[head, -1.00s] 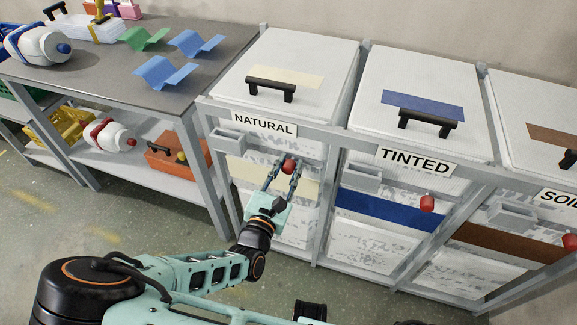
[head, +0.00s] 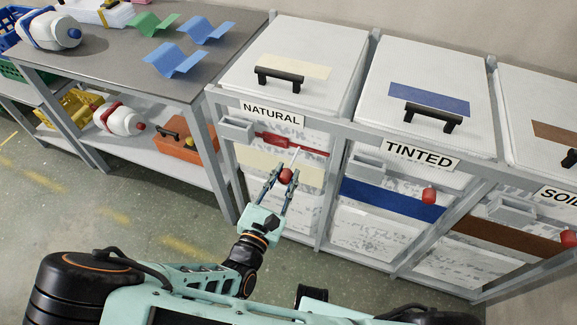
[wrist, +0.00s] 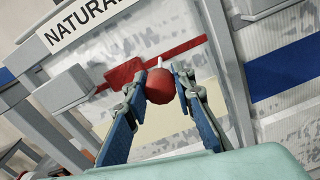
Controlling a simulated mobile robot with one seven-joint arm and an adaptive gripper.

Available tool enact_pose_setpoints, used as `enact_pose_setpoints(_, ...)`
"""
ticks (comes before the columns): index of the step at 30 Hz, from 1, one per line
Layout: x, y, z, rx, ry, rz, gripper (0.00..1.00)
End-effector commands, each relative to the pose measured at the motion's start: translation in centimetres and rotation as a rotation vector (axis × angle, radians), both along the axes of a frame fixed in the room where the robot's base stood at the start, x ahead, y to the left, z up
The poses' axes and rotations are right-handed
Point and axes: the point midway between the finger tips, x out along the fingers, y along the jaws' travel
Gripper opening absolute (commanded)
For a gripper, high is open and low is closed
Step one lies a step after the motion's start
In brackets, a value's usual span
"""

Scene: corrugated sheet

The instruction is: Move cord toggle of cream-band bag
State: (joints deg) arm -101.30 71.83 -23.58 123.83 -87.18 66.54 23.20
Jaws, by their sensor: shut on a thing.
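The red cord toggle (head: 286,176) is held between the fingertips of my gripper (head: 285,172), in front of the cream-band bag (head: 245,192) under the NATURAL label. The wrist view shows the toggle (wrist: 160,87) between the two blue fingers. A short pale cord runs up from the toggle toward the bag. The bag's cream band (head: 255,161) is partly hidden behind my gripper. A red strip (head: 301,146) crosses the bag just above the cream band.
The TINTED bag (head: 370,225), with a blue band, hangs to the right with its own red toggle (head: 429,196). A brown-band bag stands farther right. Metal frame posts flank each bag. A bench (head: 120,75) with wavy sheets stands left; the floor before it is clear.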

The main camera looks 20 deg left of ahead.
Motion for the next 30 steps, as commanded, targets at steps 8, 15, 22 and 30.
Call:
enact_pose_setpoints(8, -0.3, 0.0, -0.2, -0.001, 0.004, 0.002, 0.32)
enact_pose_setpoints(15, -0.2, 0.0, -0.1, 0.000, 0.003, 0.002, 0.42)
enact_pose_setpoints(22, -0.9, 0.2, -0.1, 0.000, 0.002, 0.004, 0.42)
enact_pose_setpoints(30, -5.4, 0.5, -0.1, 0.000, 0.003, 0.004, 0.42)
